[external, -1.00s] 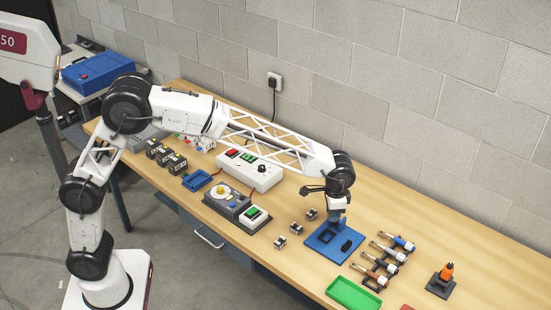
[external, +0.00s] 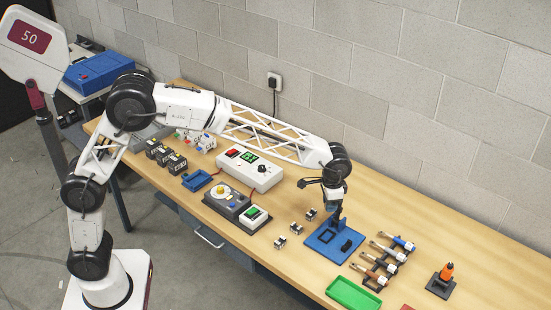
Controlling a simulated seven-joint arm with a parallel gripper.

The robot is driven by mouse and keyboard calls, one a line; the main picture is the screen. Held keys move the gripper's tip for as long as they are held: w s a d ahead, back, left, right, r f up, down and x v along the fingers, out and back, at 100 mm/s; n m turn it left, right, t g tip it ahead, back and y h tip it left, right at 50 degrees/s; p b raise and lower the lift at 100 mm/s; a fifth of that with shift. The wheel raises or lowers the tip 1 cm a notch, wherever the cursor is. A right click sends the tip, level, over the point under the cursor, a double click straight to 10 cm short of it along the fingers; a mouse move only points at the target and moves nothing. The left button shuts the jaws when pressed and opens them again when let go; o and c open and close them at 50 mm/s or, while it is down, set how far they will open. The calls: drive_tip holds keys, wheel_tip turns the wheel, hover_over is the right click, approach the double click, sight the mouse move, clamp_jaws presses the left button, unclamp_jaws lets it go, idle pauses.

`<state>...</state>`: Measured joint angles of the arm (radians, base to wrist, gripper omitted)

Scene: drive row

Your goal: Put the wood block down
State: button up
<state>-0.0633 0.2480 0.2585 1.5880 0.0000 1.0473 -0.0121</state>
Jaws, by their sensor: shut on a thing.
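My gripper (external: 335,207) points down over the blue plate (external: 322,251) on the right half of the bench. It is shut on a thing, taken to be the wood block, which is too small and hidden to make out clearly. A blue upright part shows just below the gripper, at the plate's back edge. I cannot tell whether the gripper or the held thing touches it. The plate has a dark square outline (external: 326,236) and a black piece (external: 346,245) on it.
Several handled tools (external: 386,263) lie in a rack right of the plate. A green tray (external: 353,294) is in front. Small metal parts (external: 295,228) lie left of the plate. A white control box (external: 249,170) stands further left. Bare wood lies behind the plate.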

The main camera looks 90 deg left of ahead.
drive_tip(key=s+a+f+n, duration=0.2)
drive_tip(key=s+a, duration=0.3)
drive_tip(key=a, duration=1.1)
drive_tip(key=s+a+f+n, duration=0.3)
drive_tip(key=s+a, duration=0.3)
drive_tip(key=a, duration=0.9)
drive_tip(key=s+a+f+n, duration=0.3)
drive_tip(key=s+a, duration=0.3)
drive_tip(key=a, duration=1)
drive_tip(key=shift+s+a+f, duration=0.15)
drive_tip(key=shift+a+f, duration=0.15)
drive_tip(key=shift+f, duration=0.4)
drive_tip(key=shift+f, duration=0.15)
drive_tip(key=shift+f, duration=2.95)
drive_tip(key=shift+f, duration=1.9)
